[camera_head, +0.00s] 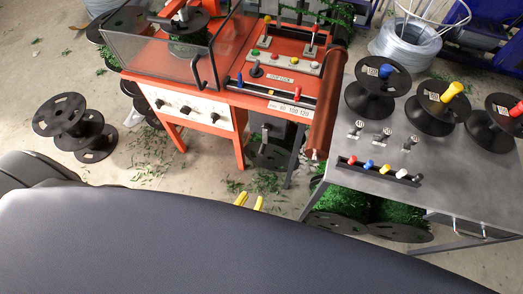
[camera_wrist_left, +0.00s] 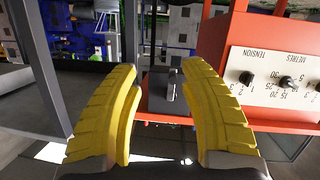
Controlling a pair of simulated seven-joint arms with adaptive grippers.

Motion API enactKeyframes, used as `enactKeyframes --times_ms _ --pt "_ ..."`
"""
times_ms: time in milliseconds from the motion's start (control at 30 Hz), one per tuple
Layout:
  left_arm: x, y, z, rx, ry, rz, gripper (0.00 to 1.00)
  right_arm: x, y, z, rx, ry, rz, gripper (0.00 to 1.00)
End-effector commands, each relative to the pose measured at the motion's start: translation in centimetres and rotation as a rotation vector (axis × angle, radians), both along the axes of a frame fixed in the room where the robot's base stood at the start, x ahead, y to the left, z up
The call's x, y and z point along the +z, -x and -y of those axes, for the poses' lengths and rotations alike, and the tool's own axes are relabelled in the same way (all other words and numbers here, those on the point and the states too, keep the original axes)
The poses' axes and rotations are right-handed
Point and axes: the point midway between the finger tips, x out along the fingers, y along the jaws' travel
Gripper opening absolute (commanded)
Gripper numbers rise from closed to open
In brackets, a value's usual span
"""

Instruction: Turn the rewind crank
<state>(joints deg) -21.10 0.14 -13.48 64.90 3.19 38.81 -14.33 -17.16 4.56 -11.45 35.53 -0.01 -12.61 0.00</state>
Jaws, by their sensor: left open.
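The orange machine (camera_head: 275,85) stands at the upper middle in the head view. I cannot clearly pick out its rewind crank; a small metal part (camera_head: 315,156) shows at the near end of its red roller (camera_head: 325,103). My right gripper is out of view.
The white dial panel (camera_head: 187,106) faces me; it is upside down in the left wrist view (camera_wrist_left: 280,78). A grey table (camera_head: 430,160) with black spools (camera_head: 376,92) stands at right. More spools (camera_head: 75,122) lie at left.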

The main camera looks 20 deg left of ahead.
Motion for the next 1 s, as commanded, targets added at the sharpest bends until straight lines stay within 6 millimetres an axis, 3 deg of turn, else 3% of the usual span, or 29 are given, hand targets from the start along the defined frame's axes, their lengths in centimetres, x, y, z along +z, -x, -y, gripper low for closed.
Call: enactKeyframes --times_ms 100,233,533,1000 --pt "3.8 -1.6 -0.8 0.055 0.031 0.13 0.43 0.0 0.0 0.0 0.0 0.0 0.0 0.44" --pt "5.8 -2.0 -1.7 0.094 0.046 0.205 0.43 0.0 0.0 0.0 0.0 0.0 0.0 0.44" --pt "6.4 -3.7 -2.1 0.112 0.037 0.236 0.43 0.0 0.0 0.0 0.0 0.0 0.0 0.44" --pt "6.4 -12.0 -2.1 0.111 0.038 0.234 0.43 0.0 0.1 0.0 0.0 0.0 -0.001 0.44"
